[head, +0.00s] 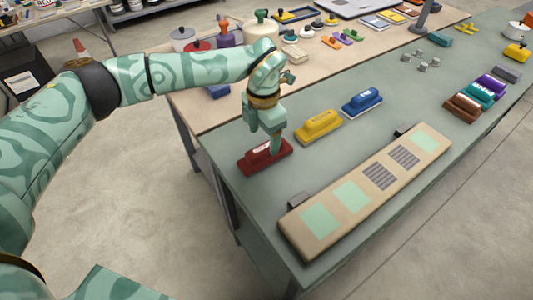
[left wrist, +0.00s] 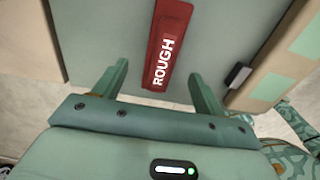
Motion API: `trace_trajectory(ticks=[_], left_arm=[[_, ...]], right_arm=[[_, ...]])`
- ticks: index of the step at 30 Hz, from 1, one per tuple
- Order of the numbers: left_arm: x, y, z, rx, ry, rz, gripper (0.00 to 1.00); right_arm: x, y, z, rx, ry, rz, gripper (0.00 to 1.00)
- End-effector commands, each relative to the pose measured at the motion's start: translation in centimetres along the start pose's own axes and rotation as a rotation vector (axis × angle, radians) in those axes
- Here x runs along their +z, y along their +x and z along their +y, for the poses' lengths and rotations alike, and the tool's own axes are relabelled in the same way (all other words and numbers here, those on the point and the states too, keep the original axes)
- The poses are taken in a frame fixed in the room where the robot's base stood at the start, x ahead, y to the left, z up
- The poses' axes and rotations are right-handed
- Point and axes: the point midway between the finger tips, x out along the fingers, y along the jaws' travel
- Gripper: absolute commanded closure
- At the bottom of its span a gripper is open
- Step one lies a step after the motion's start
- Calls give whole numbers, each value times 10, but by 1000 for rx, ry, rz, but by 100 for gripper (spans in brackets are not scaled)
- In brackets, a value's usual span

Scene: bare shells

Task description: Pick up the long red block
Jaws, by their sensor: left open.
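The long red block (head: 265,156) lies on the green table near its left end, nearest my arm. In the left wrist view the red block (left wrist: 166,45) carries the white word "ROUGH" and lies between the lines of my fingers. My left gripper (head: 274,143) hangs pointing down right over the block in the head view. Its two fingers (left wrist: 160,85) stand apart on either side of the block's near end, with nothing held. Whether the fingertips reach down to the block's sides I cannot tell. My right gripper is not in view.
A yellow block (head: 318,126) and a blue block (head: 362,102) lie in a row to the right. A long tan board (head: 330,215) with green and striped patches lies along the table's front. A tan table (head: 215,112) behind holds pots and tools.

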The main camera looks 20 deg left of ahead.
Motion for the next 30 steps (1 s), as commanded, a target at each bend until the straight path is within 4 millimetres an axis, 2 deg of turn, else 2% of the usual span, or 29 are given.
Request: trace_trajectory(ticks=[1, 6, 15, 22, 23, 28, 30], left_arm=[[0, 7, 0, -1, -1, 0, 29], [0, 16, 0, 0, -1, 0, 29], [4, 62, -2, -2, -1, 1, 29], [4, 64, -2, 0, -1, -2, 29], [4, 63, -2, 0, -1, -2, 32], [4, 63, -2, 0, -1, -2, 79], [4, 63, -2, 0, -1, -2, 81]], right_arm=[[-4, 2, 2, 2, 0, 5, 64], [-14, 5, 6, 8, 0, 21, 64], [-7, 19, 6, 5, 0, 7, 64], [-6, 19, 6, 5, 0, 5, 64], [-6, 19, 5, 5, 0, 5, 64], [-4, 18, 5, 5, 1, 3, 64], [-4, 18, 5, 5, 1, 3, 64]])
